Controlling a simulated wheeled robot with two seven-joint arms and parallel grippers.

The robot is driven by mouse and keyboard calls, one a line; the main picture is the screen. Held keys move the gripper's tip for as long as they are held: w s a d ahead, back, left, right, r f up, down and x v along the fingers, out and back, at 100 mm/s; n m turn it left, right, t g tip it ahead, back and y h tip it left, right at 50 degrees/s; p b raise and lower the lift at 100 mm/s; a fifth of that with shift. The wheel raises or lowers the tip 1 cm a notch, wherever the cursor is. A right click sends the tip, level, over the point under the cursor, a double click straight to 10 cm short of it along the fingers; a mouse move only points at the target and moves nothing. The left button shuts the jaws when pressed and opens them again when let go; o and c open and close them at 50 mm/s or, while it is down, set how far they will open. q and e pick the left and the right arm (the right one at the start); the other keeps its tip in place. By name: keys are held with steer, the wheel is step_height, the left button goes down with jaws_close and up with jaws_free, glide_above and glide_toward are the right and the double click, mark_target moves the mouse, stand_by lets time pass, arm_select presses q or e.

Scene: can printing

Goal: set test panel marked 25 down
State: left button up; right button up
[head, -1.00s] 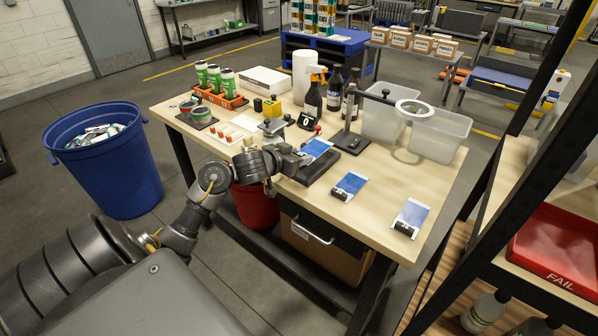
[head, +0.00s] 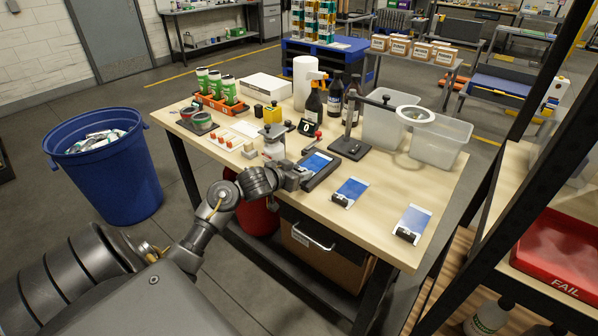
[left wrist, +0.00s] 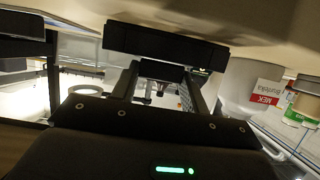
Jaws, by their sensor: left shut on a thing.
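My left gripper (head: 303,175) is shut at the panel's near left edge. Whether the panel fully rests on the holder cannot be told. Two similar blue panels, one in the middle (head: 351,189) and one at the right (head: 414,220), lie on the bench, each with a dark piece at its near end. No panel number is readable. The left wrist view shows the gripper's dark fingers (left wrist: 160,80); the panel is not clear there. My right gripper is not in view.
The bench (head: 375,225) is bare between the front panels.

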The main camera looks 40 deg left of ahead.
arm_select(q)
steer(key=o, duration=1.2)
steer(key=shift+f, duration=0.1)
steer(key=shift+c, duration=0.2)
steer(key=shift+s+r, duration=0.15)
steer(key=shift+r, duration=0.1)
steer(key=p+v, duration=0.1)
steer(key=v, duration=1)
steer(key=shift+s, duration=0.35)
steer(key=shift+d, duration=0.1)
